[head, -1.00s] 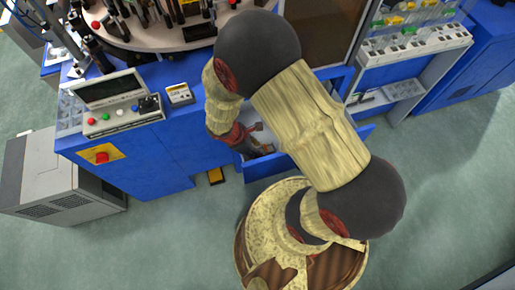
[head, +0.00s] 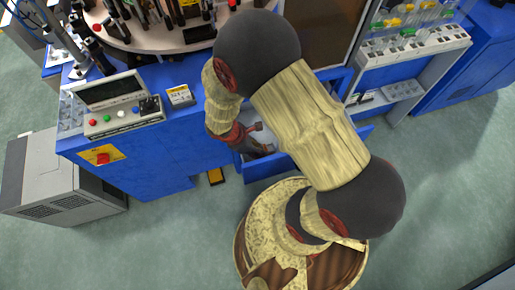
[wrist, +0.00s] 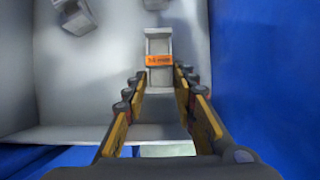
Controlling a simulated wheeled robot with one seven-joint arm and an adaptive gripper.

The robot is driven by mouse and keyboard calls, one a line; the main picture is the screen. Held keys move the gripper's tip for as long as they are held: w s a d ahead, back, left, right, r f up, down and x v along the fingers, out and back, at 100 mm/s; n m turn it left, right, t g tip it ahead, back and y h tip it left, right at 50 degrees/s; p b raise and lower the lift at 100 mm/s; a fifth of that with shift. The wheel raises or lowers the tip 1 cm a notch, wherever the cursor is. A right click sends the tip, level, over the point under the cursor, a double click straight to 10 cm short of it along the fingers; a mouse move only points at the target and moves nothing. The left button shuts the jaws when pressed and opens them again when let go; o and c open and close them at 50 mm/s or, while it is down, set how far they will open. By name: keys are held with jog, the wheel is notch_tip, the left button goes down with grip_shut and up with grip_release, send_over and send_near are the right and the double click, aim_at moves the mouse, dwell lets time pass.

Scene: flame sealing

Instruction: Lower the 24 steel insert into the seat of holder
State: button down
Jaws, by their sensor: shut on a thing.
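My gripper (wrist: 159,78) is shut on a pale grey, channel-shaped insert (wrist: 158,46) with an orange label, held between the fingertips in the wrist view. The print on the label is too blurred to read surely. In the head view my gripper is low at the open blue drawer (head: 275,167), largely hidden by my own arm. The insert cannot be made out there. I cannot make out the holder or its seat in either view.
Another grey piece (wrist: 76,16) lies at the upper left of the pale drawer tray (wrist: 75,85), and part of one (wrist: 155,4) shows at the top edge. A blue wall (wrist: 265,70) stands close on the right. The control panel (head: 125,115) is left of my arm.

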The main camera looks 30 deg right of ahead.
notch_tip(320, 180, up, 9)
jog(key=p, duration=0.7)
jog(key=shift+p, duration=0.35)
dwell(1.3)
